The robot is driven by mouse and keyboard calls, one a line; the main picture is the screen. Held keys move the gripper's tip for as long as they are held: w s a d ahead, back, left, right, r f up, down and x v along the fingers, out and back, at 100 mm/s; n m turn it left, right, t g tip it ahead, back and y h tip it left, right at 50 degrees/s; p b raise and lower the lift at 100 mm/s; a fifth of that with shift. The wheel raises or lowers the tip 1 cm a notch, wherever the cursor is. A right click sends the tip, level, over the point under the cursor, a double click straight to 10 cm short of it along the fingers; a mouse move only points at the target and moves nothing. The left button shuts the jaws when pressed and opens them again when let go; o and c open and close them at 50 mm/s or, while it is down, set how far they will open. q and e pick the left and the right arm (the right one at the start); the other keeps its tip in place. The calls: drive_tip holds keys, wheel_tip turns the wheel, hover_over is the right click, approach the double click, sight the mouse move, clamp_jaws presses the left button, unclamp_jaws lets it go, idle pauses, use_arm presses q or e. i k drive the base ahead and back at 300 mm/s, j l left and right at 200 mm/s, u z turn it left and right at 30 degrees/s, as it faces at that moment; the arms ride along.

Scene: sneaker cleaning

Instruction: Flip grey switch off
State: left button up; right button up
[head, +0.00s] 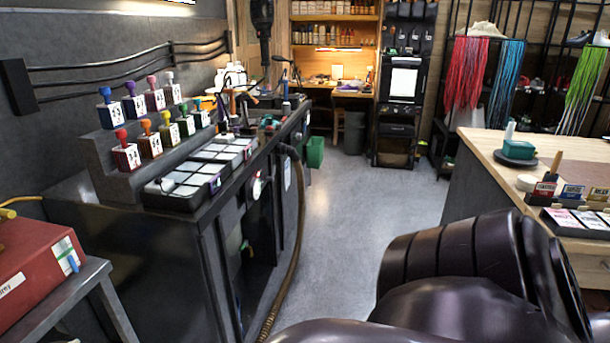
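I cannot make out a grey switch for certain. A red box (38,275) at the left edge has a white label that ends in "rey", its start cut off by the frame. A small blue piece sits on a white patch (65,255) on its side, too small to tell what it is. The box rests on a dark metal stand (85,285). Neither of my grippers is in view.
A dark workbench (140,245) on the left bears several coloured-knob stamps (126,155) on steps and trays of pale blocks (185,190). A hose (297,215) hangs to the floor. A wooden-topped counter (480,145) stands right. The grey floor (345,200) between is open.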

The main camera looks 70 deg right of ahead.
sight(268, 178)
drive_tip(key=z, duration=1.95)
drive_tip(key=i+l+u, duration=0.3)
drive_tip(key=i+l, duration=0.3)
drive_tip(key=i+l+u, duration=0.15)
drive_tip(key=i+l, duration=0.2)
drive_tip(key=i+l+u, duration=0.15)
drive_tip(key=i+l, duration=0.2)
drive_tip(key=i+l+u, duration=0.15)
drive_tip(key=i+l, duration=0.15)
drive_tip(key=l, duration=0.15)
drive_tip(key=i+l+u, duration=0.15)
drive_tip(key=l, duration=0.25)
drive_tip(key=i+l+u, duration=0.15)
drive_tip(key=i+l, duration=0.2)
drive_tip(key=l, duration=0.15)
drive_tip(key=i+l, duration=0.15)
drive_tip(key=l, duration=0.15)
drive_tip(key=i+l, duration=0.15)
drive_tip(key=l, duration=0.1)
